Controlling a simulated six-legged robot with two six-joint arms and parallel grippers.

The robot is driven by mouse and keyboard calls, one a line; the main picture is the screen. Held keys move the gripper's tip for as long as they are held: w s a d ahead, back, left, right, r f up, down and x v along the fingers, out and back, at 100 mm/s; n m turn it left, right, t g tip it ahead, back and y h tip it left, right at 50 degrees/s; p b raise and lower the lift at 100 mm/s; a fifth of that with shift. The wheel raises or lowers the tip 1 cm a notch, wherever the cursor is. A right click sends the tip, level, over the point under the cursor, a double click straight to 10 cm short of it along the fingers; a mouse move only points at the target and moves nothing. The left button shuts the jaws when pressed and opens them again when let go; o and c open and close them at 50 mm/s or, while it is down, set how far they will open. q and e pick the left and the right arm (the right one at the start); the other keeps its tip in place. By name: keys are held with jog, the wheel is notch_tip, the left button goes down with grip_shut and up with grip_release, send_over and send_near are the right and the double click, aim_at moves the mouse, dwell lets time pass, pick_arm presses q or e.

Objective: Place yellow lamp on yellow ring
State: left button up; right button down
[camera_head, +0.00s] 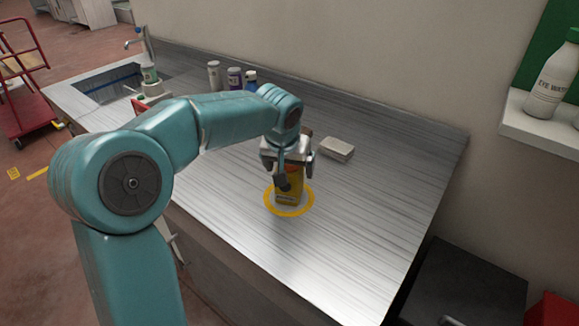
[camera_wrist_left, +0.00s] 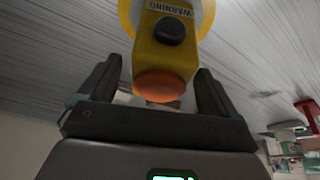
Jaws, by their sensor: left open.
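The yellow lamp (camera_head: 289,193) stands upright on the metal worktop, inside the yellow ring (camera_head: 289,213) as seen from the head. In the left wrist view the lamp (camera_wrist_left: 163,55) shows a WARNING label, a black knob and an orange end toward the gripper. The ring (camera_wrist_left: 207,18) shows behind its far end. My left gripper (camera_head: 291,172) is over the lamp's upper part. In the left wrist view its two fingers stand apart on either side of the lamp, with gaps visible. The lamp's top is partly hidden by the gripper in the head view. My right gripper is not in view.
A small pale box (camera_head: 337,149) lies behind the lamp to the right. Several bottles (camera_head: 234,78) stand along the wall, near a sink (camera_head: 107,84) with a tap. An eye-wash bottle (camera_head: 552,82) sits on a shelf at right. The worktop's right part (camera_head: 385,190) is clear.

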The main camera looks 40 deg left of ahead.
pick_arm(q)
jog(key=p+v, duration=0.1)
jog(key=v, duration=1)
jog(key=shift+s, duration=0.15)
jog(key=shift+r, duration=0.15)
